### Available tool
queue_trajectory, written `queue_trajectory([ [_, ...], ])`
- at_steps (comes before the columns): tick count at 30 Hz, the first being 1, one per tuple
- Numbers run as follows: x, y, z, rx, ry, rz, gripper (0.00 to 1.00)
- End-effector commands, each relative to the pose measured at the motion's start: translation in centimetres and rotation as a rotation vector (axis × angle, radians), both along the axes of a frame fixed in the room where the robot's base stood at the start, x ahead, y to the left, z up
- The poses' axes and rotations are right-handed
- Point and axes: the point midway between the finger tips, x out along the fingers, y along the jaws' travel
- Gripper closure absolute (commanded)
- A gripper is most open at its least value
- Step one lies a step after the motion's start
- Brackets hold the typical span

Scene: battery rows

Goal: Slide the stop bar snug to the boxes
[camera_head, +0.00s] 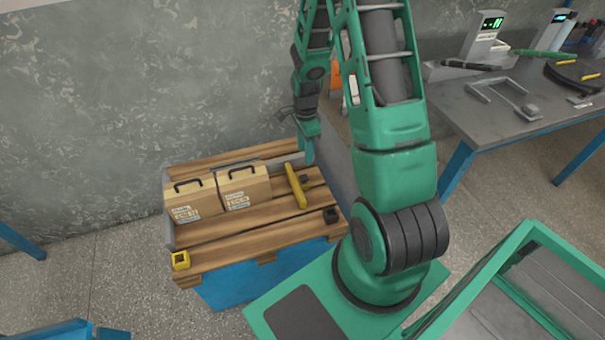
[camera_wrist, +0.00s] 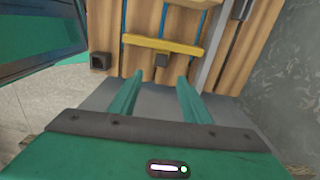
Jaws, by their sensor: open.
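The yellow stop bar (camera_head: 295,186) lies across the wooden slats to the right of two tan boxes, with a strip of bare wood between it and the nearer box. The left box (camera_head: 192,200) and the right box (camera_head: 245,188) stand side by side, each with a black handle. A dark knob (camera_head: 304,180) sits on the bar's right side. In the wrist view the stop bar (camera_wrist: 165,46) runs crosswise beyond my fingertips, with its knob (camera_wrist: 162,60) facing them. My gripper (camera_wrist: 158,82) is open and empty, apart from the knob; it also shows in the head view (camera_head: 307,158).
The slatted deck (camera_head: 240,232) sits on a blue base against the grey wall. A grey workbench (camera_head: 500,105) with tools is at the right.

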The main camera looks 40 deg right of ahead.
Motion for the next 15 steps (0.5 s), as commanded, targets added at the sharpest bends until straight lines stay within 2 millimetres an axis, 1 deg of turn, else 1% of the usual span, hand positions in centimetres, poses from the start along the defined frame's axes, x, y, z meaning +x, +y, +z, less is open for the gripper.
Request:
queue_trajectory([
  [1, 0.2, 0.1, -0.6, 0.003, 0.0, -0.015, 0.56],
  [8, 0.3, 0.1, -2.5, 0.007, 0.0, -0.038, 0.56],
  [15, 0.3, 0.1, -6.3, 0.007, 0.002, -0.036, 0.56],
])
